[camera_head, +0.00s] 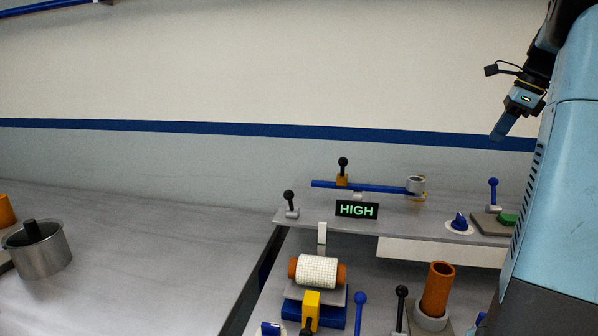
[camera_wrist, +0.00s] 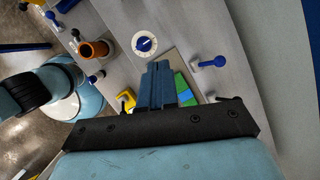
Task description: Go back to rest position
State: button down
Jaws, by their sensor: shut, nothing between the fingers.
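My gripper (camera_head: 499,127) is at the upper right of the head view, raised above the control bench and pointing down. In the wrist view my gripper (camera_wrist: 160,68) shows its blue fingers side by side, shut and empty. Behind the fingers, and partly hidden by them, is a green block (camera_wrist: 182,86) on a grey plate. The same green block (camera_head: 508,219) shows at the bench's right in the head view, partly behind my arm. My gripper is apart from everything on the bench.
The bench holds a lit HIGH display (camera_head: 357,210), a blue dial (camera_head: 460,222), a blue-knobbed lever (camera_head: 493,190), a white roll (camera_head: 317,271) and an orange tube (camera_head: 438,290). A metal pot (camera_head: 38,252) stands on the left table (camera_head: 150,250), which is mostly clear.

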jog(key=s+a+n, duration=0.5)
jog(key=a+n, duration=0.2)
jog(key=a, duration=0.5)
jog(key=s+a+f+n+t+h, duration=0.1)
jog(key=s+a+f+n, duration=0.4)
jog(key=s+a+n, duration=0.2)
jog(key=s+a+f+n+t+h, duration=0.1)
jog(key=s+a+f+n, duration=0.5)
jog(key=n, duration=0.5)
jog(key=s+a, duration=0.2)
jog(key=a, duration=0.1)
jog(key=shift+s+a+t+h, duration=0.25)
jog(key=shift+a+t+h, duration=0.05)
jog(key=shift+a, duration=0.1)
